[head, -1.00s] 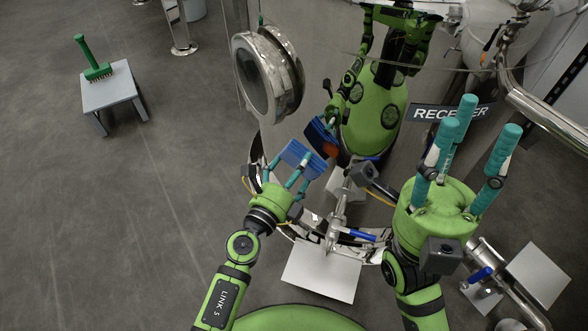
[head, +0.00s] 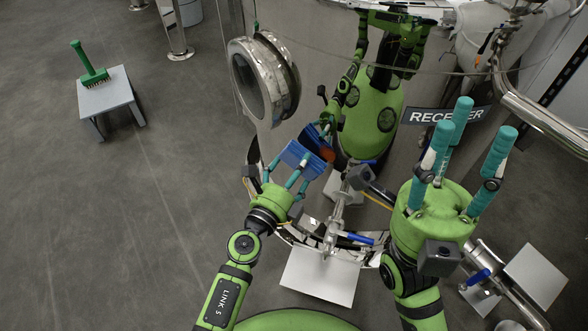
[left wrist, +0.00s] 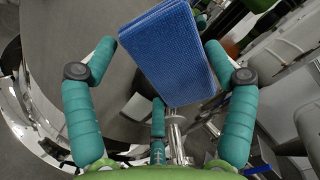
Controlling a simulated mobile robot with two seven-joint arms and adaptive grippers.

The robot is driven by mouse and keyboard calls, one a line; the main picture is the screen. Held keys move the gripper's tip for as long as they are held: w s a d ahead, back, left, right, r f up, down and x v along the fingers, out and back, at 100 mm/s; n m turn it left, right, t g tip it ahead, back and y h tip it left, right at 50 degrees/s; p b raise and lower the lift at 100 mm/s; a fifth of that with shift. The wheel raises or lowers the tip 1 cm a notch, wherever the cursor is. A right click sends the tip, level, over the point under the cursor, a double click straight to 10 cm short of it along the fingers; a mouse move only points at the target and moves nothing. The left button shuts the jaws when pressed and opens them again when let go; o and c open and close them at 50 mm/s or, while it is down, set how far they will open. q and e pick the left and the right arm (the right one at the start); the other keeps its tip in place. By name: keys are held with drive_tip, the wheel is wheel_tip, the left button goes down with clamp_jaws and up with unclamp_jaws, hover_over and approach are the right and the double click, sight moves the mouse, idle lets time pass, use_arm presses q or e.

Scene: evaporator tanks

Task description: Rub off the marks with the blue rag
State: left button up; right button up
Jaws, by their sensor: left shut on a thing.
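The blue rag (head: 301,160) is a folded, ribbed pad in my left gripper (head: 300,172). The left wrist view shows the rag (left wrist: 168,55) standing up between the teal fingers, which are shut on it. It is close to the mirror-like steel tank wall (head: 312,100), with its dark blue reflection just behind it; I cannot tell whether it touches. A reddish-brown patch (head: 328,154) shows on the steel beside the rag, partly hidden; it looks like a mark. My right gripper (head: 474,125) is empty, its fingers spread upward, in front of the RECEIVER sign.
A round steel porthole (head: 263,78) juts from the tank left of the rag. Below are a valve with a blue handle (head: 360,238) and a white plate (head: 320,275). Steel pipes (head: 535,105) run at right. A grey stool (head: 108,92) with a green brush (head: 90,68) stands on open floor at left.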

use_arm(q)
drive_tip(key=shift+w+d, duration=0.25)
drive_tip(key=shift+w, duration=0.3)
